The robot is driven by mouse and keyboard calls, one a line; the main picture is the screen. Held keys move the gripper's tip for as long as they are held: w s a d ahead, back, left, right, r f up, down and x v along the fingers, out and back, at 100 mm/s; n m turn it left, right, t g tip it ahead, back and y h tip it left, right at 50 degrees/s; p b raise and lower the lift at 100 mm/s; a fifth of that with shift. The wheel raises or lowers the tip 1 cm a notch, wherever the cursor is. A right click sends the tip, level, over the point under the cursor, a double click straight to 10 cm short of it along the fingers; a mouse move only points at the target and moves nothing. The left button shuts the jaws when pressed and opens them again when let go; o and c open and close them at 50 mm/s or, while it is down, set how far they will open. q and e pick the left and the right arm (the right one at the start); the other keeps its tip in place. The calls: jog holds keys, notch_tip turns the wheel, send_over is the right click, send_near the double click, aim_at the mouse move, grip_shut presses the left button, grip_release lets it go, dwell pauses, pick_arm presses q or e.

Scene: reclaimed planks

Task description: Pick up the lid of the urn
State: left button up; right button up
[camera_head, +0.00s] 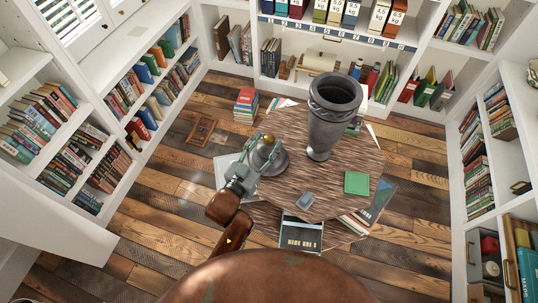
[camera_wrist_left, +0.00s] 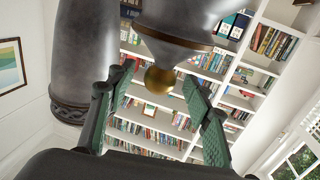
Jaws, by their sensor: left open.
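The grey urn (camera_head: 325,135) stands open-topped on the round wooden table (camera_head: 345,190). Its lid (camera_head: 275,160), a grey dome with a gold knob (camera_head: 268,139), sits on the table to the left of the urn. My left gripper (camera_head: 254,163) is at the lid's left side, partly overlapping it. In the left wrist view the picture is upside down; the open fingers (camera_wrist_left: 160,76) are on either side of the gold knob (camera_wrist_left: 160,82), with the lid (camera_wrist_left: 180,28) beyond. I cannot tell whether they touch the knob. The urn also shows there (camera_wrist_left: 85,50). My right gripper is out of view.
On the table lie a green book (camera_head: 356,183) and a small grey object (camera_head: 304,201). A stack of books (camera_head: 246,104) stands on the plank floor behind the table. White bookshelves (camera_head: 100,75) surround the floor. The urn stands close to the lid's right.

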pick_arm(q)
jog(key=shift+x, duration=1.05)
grip_shut()
